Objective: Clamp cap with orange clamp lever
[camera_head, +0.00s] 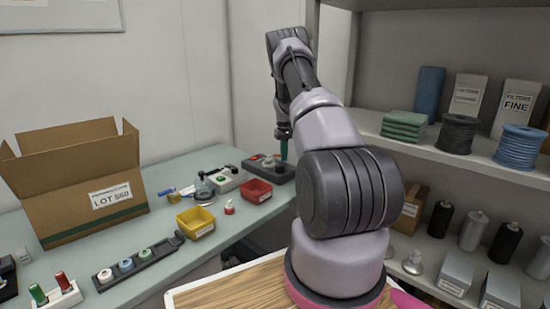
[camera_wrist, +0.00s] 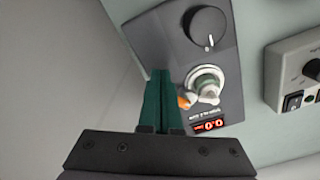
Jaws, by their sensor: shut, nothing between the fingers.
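The dark clamping station (camera_head: 284,175) stands at the far end of the bench in the head view. In the wrist view the station (camera_wrist: 160,45) carries a pale, grey-green round cap (camera_wrist: 208,84) in a seat, its exact fit unclear. The orange clamp lever (camera_wrist: 184,102) shows only as a small piece beside the cap, partly hidden by my fingers. My gripper (camera_wrist: 161,74) has its green fingers shut and empty, just left of the lever. I cannot tell whether they touch it. In the head view my gripper (camera_head: 284,158) points down over the station.
The station has a black knob (camera_wrist: 209,25) and a red-lit display (camera_wrist: 208,125). A grey box with a switch (camera_wrist: 290,75) stands to its right. On the bench are a red bin (camera_head: 258,191), a yellow bin (camera_head: 196,222), a cap rack (camera_head: 140,264) and a cardboard box (camera_head: 85,190).

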